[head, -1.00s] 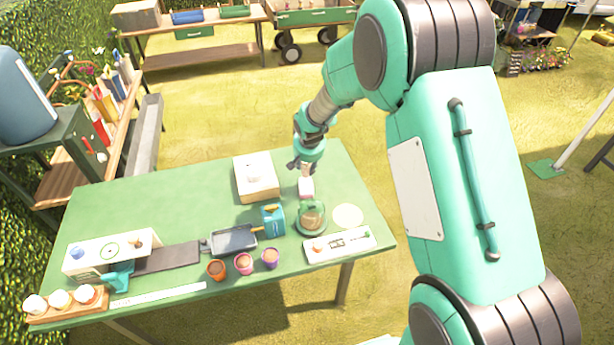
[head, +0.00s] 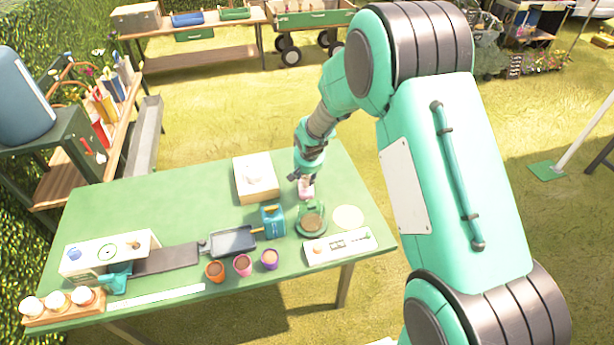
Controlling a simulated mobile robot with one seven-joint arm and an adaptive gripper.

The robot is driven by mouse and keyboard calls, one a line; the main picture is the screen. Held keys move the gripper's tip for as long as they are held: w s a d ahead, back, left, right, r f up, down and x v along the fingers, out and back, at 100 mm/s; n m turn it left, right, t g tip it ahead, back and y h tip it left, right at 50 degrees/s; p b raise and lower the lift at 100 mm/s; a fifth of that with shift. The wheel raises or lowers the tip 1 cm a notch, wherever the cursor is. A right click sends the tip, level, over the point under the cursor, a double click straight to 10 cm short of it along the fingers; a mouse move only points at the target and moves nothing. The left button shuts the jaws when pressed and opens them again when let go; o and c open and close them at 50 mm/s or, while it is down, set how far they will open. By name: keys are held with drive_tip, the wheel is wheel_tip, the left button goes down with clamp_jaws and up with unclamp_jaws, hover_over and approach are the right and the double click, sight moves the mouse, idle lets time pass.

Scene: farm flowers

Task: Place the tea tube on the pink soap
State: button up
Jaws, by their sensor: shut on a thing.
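My gripper (head: 304,181) is over the back right part of the green table, pointing down, with its fingers shut. A small pink block (head: 307,190), which looks like the pink soap, shows right at the fingertips. The tea tube is mostly hidden between the fingers and too small to make out clearly. I cannot tell whether the tube touches the pink block or is just above it.
A clear dome over soil on a green dish (head: 311,225) stands just in front of my gripper. A long white tray (head: 340,246) lies at front right. The left back table is clear.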

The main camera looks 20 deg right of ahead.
drive_tip(key=shift+f, duration=0.25)
drive_tip(key=o, duration=1.2)
drive_tip(key=shift+r, duration=0.15)
drive_tip(key=p+v, duration=0.2)
drive_tip(key=v, duration=1)
drive_tip(key=shift+r+p, duration=0.1)
drive_tip(key=shift+p, duration=0.2)
drive_tip(key=shift+r, duration=0.1)
